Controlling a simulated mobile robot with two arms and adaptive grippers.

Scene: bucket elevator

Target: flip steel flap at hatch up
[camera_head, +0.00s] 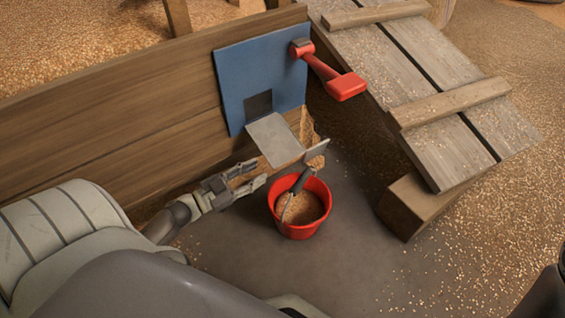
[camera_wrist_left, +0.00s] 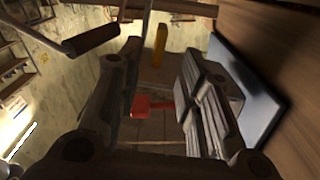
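The steel flap (camera_head: 275,139) is a grey plate below the dark square hatch opening (camera_head: 259,105) in a blue panel (camera_head: 232,76). It slopes down and outward, leaving the opening uncovered. A smaller grey plate (camera_head: 316,152) shows at its lower right. My left gripper (camera_head: 256,174) is just below and left of the flap, pointing right, apart from it. Its fingers are spread with nothing between them, as the left wrist view (camera_wrist_left: 155,95) also shows. The blue panel is at right there (camera_wrist_left: 243,90). My right gripper is not in view.
A red bucket (camera_head: 287,226) holding grain stands close to the right of my left gripper, its dark handle grip raised. A red lever (camera_head: 346,86) juts from the panel's upper right. A plank ramp (camera_head: 430,75) on a wooden block (camera_head: 408,210) stands at right.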

